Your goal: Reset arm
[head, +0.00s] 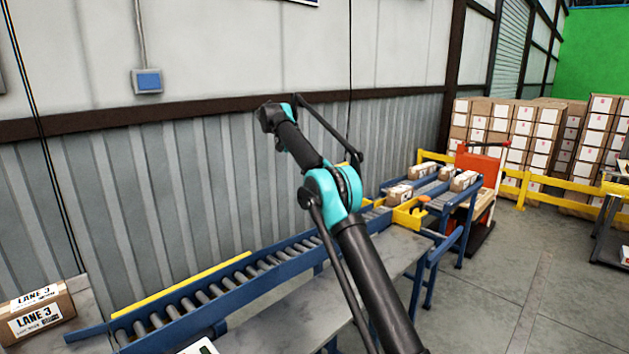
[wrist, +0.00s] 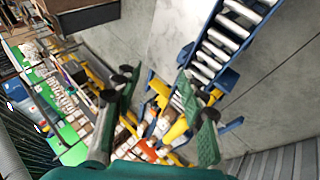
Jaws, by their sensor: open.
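My arm is black and teal and rises across the middle of the head view, bent at a teal joint, in front of the corrugated wall. My gripper (wrist: 156,84) shows in the wrist view with its two dark green fingers spread wide apart. Nothing is between the fingers close up; the conveyor and floor show far beyond them. I cannot make out the fingers in the head view.
A blue roller conveyor (head: 205,300) runs along the wall. A LANE 3 carton (head: 38,312) sits at the lower left. Small cartons (head: 399,193) rest on the conveyor's far end. Stacked cartons (head: 545,125) stand behind a yellow rail (head: 545,184). Floor (head: 490,290) at right is clear.

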